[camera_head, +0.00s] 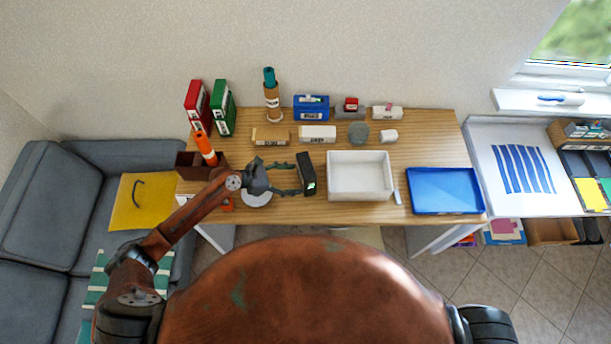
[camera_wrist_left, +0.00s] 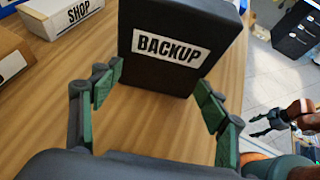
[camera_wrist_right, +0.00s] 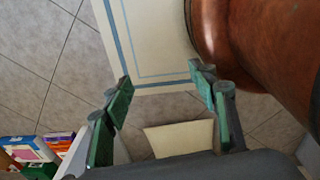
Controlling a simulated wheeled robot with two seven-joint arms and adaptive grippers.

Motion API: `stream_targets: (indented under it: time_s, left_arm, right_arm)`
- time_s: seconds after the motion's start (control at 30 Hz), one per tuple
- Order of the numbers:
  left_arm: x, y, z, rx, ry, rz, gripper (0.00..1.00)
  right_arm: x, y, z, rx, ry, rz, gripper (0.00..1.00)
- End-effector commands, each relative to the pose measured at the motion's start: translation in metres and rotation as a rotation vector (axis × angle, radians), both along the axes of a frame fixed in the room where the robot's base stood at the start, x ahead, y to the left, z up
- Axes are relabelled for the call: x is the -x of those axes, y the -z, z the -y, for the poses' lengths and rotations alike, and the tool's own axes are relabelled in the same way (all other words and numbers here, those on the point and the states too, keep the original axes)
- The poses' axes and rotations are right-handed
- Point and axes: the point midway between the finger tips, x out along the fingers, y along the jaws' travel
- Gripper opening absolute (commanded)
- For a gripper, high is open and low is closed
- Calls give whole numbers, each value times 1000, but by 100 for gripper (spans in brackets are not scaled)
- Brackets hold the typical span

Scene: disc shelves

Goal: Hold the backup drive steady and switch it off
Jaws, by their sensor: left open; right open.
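The backup drive (camera_head: 306,172) is a black upright box standing on the wooden table. In the left wrist view the drive (camera_wrist_left: 188,75) shows a white BACKUP label (camera_wrist_left: 170,48). A small pale green spot shows near its front end in the head view; I cannot tell whether it is the switch. My left gripper (camera_head: 296,178) is open beside the drive's left side, its fingers pointing at it. In its wrist view the fingertips (camera_wrist_left: 158,82) are apart, in front of the labelled face. My right gripper (camera_wrist_right: 160,76) is open and empty, above the floor.
A white tray (camera_head: 360,198) stands close to the drive's right, with a blue tray (camera_head: 445,204) beyond. Labelled boxes (camera_head: 318,133) stand behind. A dark red box (camera_head: 190,172) holding an orange tube and a white disc (camera_head: 257,201) are at left.

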Motion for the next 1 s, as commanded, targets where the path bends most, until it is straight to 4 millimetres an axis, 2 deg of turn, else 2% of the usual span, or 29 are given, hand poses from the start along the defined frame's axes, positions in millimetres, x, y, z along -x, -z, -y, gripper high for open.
stream_targets:
  time_s: [0.07, 0.13, 0.33, 0.8, 1.0]
  left_arm:
    - [-2, 9, 10, 0, 2, -1, 68]
    - [-5, 9, 19, 2, 1, -2, 68]
    - [-10, 18, 34, 2, 1, 0, 68]
    - [-12, 23, 41, 0, 0, 1, 68]
    - [-12, 23, 40, 0, 0, 1, 54]
  right_arm:
    - [-2, 9, 0, 0, -1, 2, 53]
    - [-6, 2, 0, -1, -2, 7, 53]
    - [-16, -1, -1, -1, -4, 20, 53]
    - [-13, -1, 0, -1, -3, 17, 53]
    - [-12, -1, 0, -1, -3, 15, 53]
